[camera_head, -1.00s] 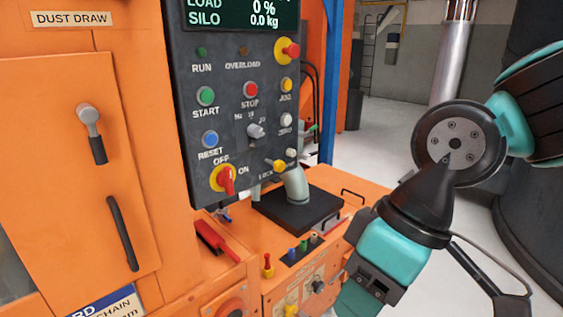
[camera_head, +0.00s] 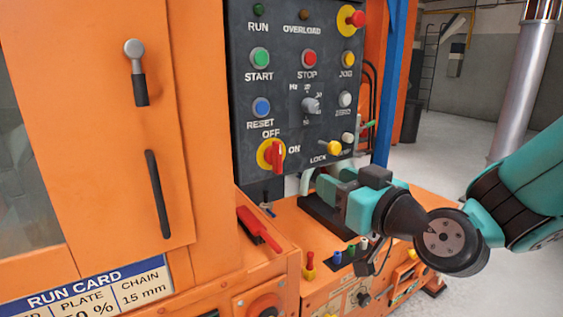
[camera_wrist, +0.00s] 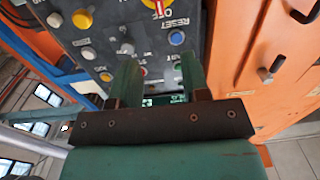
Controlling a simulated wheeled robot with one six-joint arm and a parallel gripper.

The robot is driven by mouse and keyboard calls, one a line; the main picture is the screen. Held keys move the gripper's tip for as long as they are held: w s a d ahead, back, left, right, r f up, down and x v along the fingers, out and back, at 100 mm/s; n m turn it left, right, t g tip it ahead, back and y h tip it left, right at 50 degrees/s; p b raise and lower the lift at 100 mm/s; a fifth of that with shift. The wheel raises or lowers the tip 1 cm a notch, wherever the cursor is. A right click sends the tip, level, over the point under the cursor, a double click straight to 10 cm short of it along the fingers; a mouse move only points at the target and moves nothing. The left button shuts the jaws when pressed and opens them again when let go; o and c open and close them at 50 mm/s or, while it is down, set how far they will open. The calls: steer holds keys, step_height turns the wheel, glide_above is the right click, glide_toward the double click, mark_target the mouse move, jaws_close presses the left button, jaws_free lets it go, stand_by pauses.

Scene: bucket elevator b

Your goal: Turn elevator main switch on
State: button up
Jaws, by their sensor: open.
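The main switch (camera_head: 271,155) is a red handle on a round yellow plate, low on the dark control panel. OFF is printed above it and ON to its right. The red handle stands roughly upright, in line with OFF. In the wrist view the switch (camera_wrist: 160,6) is cut by the top edge, and the panel looks upside down. My gripper (camera_head: 326,184) is in front of the panel's lower right, to the right of and a little below the switch, apart from it. In the wrist view my gripper (camera_wrist: 159,70) has its fingers spread with nothing between them.
The panel carries START (camera_head: 260,57), STOP (camera_head: 309,58) and blue RESET (camera_head: 262,107) buttons, a grey knob (camera_head: 311,105) and a yellow lock knob (camera_head: 334,147). An orange door (camera_head: 90,120) is left. Clear floor lies right.

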mark_target(280, 151)
steer(key=p+x, duration=0.9)
steer(key=x, duration=0.8)
steer(key=shift+w+a+r+p, duration=0.1)
steer(key=shift+w+p, duration=0.05)
steer(key=shift+p, duration=0.2)
jaws_close()
